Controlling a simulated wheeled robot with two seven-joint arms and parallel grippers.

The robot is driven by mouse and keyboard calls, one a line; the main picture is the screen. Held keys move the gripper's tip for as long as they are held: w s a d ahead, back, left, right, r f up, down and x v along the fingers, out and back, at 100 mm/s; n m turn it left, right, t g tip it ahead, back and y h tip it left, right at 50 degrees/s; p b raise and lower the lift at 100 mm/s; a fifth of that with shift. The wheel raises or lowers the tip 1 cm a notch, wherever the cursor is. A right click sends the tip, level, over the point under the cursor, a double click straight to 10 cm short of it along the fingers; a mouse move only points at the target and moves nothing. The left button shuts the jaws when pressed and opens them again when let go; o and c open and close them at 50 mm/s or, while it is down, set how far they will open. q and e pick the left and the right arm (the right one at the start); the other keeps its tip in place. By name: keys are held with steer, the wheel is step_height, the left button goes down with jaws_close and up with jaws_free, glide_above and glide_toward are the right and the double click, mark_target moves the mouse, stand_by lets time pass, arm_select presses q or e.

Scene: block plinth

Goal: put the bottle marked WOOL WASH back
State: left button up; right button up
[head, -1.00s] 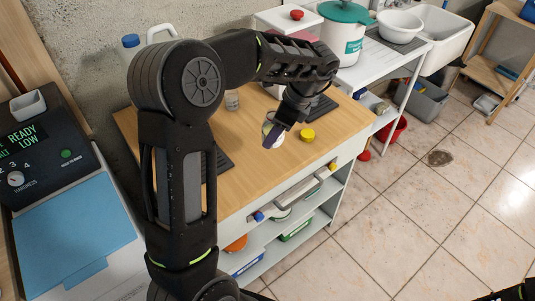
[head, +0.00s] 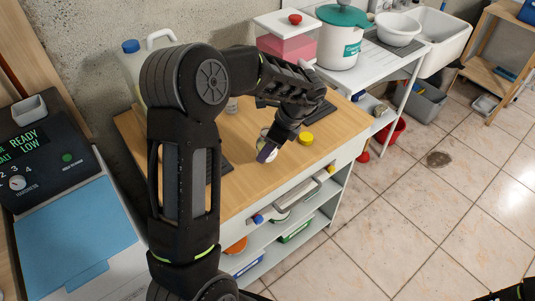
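My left arm comes in from the left over the wooden worktop (head: 240,190). Its gripper (head: 267,149) points down at the worktop, beside a small white item (head: 271,156) that it partly covers. I cannot tell whether the fingers are open or closed on that item. No WOOL WASH label is readable. A large pale jug (head: 160,38) with a blue cap (head: 131,46) stands at the back left, partly hidden by my arm. My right gripper is not seen; only a dark part of mine shows at the lower right.
A yellow lid (head: 306,138) lies just right of the gripper. Shelves below the worktop hold several items, including a green box (head: 295,231). A control panel (head: 40,150) is at left. A white pot with a teal lid (head: 343,15) stands at back right.

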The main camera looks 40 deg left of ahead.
arm_select(q)
steer(key=shift+f+p, duration=0.3)
steer(key=shift+f, duration=1.55)
steer(key=o, duration=1.7)
steer(key=shift+f, duration=0.15)
steer(key=shift+c, duration=0.2)
steer(key=b+v, duration=0.1)
steer(key=v, duration=1.1)
